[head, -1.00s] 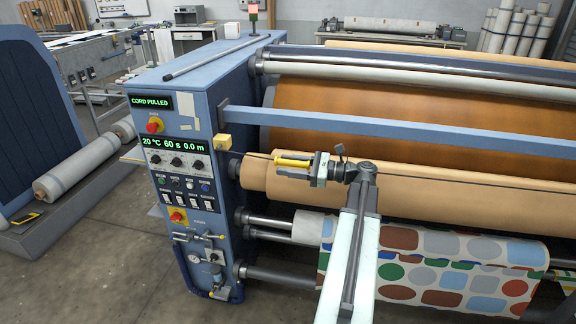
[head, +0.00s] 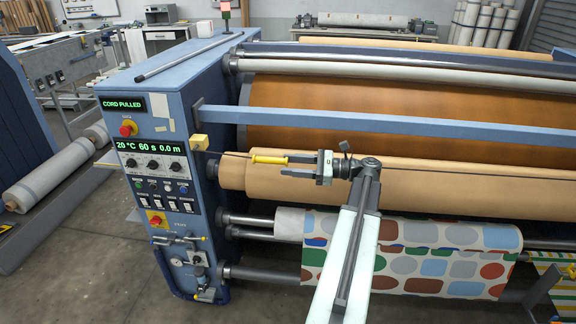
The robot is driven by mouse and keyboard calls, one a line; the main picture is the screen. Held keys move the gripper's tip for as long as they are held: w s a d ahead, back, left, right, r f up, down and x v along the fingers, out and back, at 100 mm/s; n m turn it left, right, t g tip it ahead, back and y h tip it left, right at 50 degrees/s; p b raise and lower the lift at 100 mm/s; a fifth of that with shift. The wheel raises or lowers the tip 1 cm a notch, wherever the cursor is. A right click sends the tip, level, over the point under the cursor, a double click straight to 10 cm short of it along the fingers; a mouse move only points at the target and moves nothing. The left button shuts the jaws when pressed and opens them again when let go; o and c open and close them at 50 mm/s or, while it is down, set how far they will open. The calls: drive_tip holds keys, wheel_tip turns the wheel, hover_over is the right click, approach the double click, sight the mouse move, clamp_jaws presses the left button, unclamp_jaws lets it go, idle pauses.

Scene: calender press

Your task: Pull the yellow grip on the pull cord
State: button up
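The yellow grip (head: 268,158) hangs on the dark pull cord (head: 222,153), in front of the tan roller. The cord runs from a yellow box (head: 198,142) on the press's side cabinet and continues right past my gripper. My gripper (head: 287,165) points left, with its two fingers apart and nothing clearly held between them. The right end of the yellow grip is close to the upper fingertip; I cannot tell whether they touch.
A blue horizontal bar (head: 380,123) crosses the press above my gripper. Large rollers lie behind it, and patterned fabric (head: 420,260) hangs below. Red stop buttons (head: 128,128) and switches sit on the cabinet. Open floor (head: 90,265) lies left of the cabinet.

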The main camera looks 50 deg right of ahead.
drive_tip(key=v, duration=0.9)
idle(0.4)
drive_tip(key=shift+a, duration=0.1)
idle(0.3)
